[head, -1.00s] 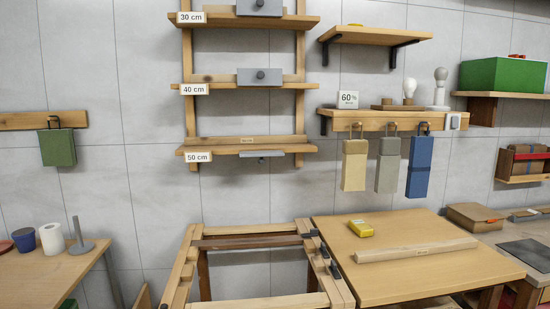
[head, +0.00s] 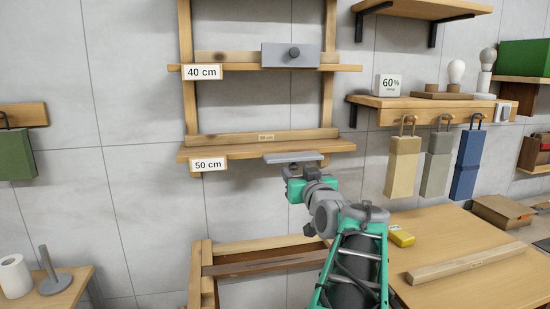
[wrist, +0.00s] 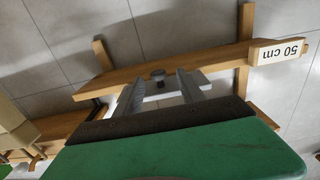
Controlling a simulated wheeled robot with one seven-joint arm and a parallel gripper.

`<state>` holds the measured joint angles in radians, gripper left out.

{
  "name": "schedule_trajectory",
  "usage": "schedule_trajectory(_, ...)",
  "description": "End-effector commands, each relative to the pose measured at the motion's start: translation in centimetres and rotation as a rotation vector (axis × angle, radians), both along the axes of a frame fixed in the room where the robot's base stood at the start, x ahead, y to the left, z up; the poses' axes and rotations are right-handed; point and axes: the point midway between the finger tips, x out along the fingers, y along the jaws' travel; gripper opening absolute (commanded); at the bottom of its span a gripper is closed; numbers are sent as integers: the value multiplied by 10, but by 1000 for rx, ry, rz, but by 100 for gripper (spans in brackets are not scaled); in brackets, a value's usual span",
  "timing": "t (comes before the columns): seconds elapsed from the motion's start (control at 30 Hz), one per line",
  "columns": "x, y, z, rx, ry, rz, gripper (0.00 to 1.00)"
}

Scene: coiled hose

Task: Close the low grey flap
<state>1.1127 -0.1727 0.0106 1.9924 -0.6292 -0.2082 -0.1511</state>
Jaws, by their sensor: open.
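The low grey flap (head: 293,157) is at the 50 cm shelf. It lies about level, seen nearly edge-on, and sticks out from the shelf front. My gripper (head: 298,172) is just below it in the head view, covering its underside. In the upside-down wrist view, the flap (wrist: 168,88) shows pale grey behind my fingers. I cannot tell how deep the knob is between the fingers.
The 50 cm shelf (head: 225,151) carries a wooden strip behind the flap. Above, the 40 cm shelf (head: 233,70) has an upright grey flap (head: 272,55) with a knob. Hanging blocks (head: 402,165) are to the right. A wooden bench (head: 450,235) stands below right.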

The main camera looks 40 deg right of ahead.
Motion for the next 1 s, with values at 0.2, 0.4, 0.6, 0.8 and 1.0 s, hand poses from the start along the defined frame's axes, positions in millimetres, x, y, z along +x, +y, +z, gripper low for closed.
schedule_trajectory(0.2, 25, -19, 2, -1, -3, -6, 46)
schedule_trajectory(0.4, 55, -37, 2, -2, -3, -8, 46)
schedule_trajectory(0.6, 65, -40, 1, -3, -3, -6, 46)
schedule_trajectory(0.8, 65, -39, 1, -3, -3, -5, 42)
schedule_trajectory(1.0, 65, -39, 1, -1, -3, -5, 26)
